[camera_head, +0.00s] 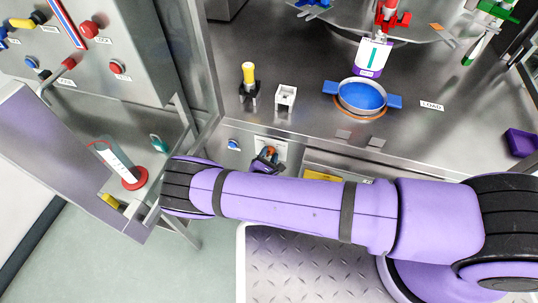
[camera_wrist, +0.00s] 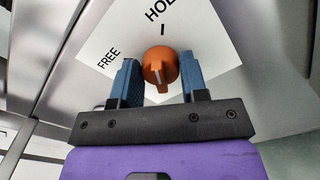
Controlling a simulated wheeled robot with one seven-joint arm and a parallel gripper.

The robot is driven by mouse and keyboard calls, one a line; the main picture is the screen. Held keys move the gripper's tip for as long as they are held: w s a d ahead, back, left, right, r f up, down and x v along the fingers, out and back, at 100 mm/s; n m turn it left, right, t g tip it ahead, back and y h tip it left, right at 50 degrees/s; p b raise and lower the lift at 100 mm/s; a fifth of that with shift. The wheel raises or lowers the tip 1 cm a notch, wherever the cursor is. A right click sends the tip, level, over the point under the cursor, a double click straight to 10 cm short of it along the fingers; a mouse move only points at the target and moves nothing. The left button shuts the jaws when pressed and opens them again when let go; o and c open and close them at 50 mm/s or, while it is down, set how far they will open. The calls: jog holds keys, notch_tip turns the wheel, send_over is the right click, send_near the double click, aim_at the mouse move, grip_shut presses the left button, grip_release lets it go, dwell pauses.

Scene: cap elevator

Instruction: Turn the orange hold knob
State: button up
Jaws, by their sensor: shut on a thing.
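The orange hold knob (camera_wrist: 160,66) sits on a white label plate (camera_wrist: 205,28) in the wrist view. The plate reads "FREE" at the left and "HO...", cut off, at the top, with a tick mark above the knob. A pale line shows on the knob's face. My gripper (camera_wrist: 162,80) is shut on the knob, with one blue finger on each side of it. In the head view the knob (camera_head: 269,151) shows small on the counter's front panel, partly hidden by my gripper (camera_head: 265,164).
A blue button (camera_head: 233,144) is left of the knob's plate.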

jog(key=n, duration=0.4)
jog(key=shift+n, duration=0.3)
jog(key=n, duration=0.3)
jog(key=shift+a+n, duration=0.1)
jog(key=shift+n, duration=0.3)
jog(key=n, duration=0.7)
jog(key=shift+a, duration=0.1)
jog(key=o, duration=0.9)
jog(key=v, duration=1)
jog(key=shift+s+a, duration=0.15)
jog(key=shift+s, duration=0.15)
